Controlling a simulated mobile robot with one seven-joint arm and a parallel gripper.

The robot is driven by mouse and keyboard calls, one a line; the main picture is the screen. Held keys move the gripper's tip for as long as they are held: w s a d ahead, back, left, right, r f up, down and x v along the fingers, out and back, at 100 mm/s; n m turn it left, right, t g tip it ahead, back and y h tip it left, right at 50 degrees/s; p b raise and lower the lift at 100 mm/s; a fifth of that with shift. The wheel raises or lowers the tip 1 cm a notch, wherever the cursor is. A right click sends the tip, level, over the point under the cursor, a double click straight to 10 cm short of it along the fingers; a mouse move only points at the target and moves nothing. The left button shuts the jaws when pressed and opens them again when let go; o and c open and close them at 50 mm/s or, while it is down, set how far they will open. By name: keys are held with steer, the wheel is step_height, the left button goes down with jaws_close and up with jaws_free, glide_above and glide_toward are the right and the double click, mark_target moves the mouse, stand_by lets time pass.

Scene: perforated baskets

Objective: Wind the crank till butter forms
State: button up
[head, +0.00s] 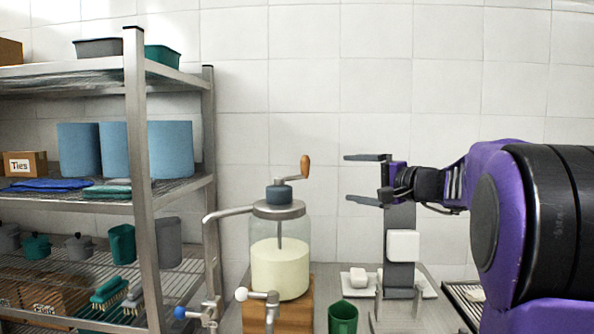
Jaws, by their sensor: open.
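A glass butter churn (280,262) with pale cream-coloured contents stands on a wooden block (253,306). Its metal lid carries a dark gear housing (279,195) and a crank with a wooden handle (305,167), which points up at the right of the lid. A paddle shaft reaches down into the contents. My gripper (352,178) is open and empty, with its fingers pointing left toward the crank. It is to the right of the wooden handle and apart from it.
A metal shelf rack (140,180) with bins and brushes fills the left. Taps with a white knob (241,294) and a blue knob (180,313) stand in front. A green cup (342,318) and a grey stand with a white block (403,244) are right of the churn.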

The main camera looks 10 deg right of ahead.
steer(key=w+a+r+y+p, duration=0.1)
steer(key=w+a+p, duration=0.1)
steer(key=w+a, duration=0.8)
steer(key=w, duration=0.4)
steer(key=shift+a+r+p, duration=0.15)
steer(key=shift+a+p, duration=0.2)
steer(key=shift+p, duration=0.05)
jaws_close()
